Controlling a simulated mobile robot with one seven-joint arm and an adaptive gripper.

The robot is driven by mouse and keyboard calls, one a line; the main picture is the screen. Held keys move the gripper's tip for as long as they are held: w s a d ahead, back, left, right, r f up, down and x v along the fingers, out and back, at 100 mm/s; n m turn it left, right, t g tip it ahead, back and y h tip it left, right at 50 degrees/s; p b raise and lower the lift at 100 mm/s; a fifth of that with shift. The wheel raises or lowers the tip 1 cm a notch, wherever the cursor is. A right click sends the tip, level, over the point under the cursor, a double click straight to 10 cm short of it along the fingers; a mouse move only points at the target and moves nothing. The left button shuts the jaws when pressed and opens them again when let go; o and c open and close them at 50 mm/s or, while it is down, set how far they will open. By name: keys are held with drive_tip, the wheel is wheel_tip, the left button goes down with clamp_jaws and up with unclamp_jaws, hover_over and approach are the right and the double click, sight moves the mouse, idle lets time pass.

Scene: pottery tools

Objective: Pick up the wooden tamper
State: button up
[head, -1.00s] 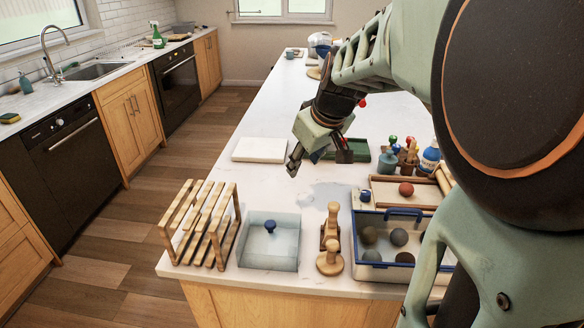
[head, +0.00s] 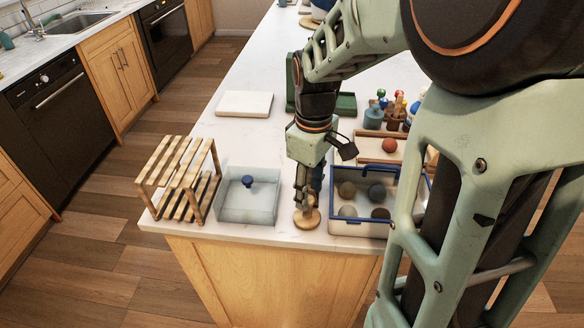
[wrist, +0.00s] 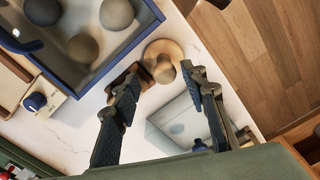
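The wooden tamper, a pale round disc with a knobbed handle, stands near the counter's front edge in the head view (head: 308,219). It also shows in the wrist view (wrist: 160,50), with its knob between the fingertips as seen from above. My gripper (wrist: 162,76) is open and points down over it; it also shows in the head view (head: 303,195), where it hides part of the tamper. I see no contact, and I cannot tell whether the fingertips are level with the knob. A darker brown wooden piece (wrist: 130,74) lies by the left finger in the wrist view.
A clear bin (head: 247,205) with a blue knob stands left of the tamper, beside a slatted wooden rack (head: 170,165). A blue-rimmed tub (head: 358,229) with several clay balls stands close on the right. The counter's front edge is near.

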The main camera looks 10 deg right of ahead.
drive_tip(key=f, duration=0.4)
drive_tip(key=shift+s+a+f, duration=0.15)
drive_tip(key=shift+s+a, duration=0.05)
drive_tip(key=shift+s, duration=0.1)
drive_tip(key=shift+f, duration=0.6)
clamp_jaws()
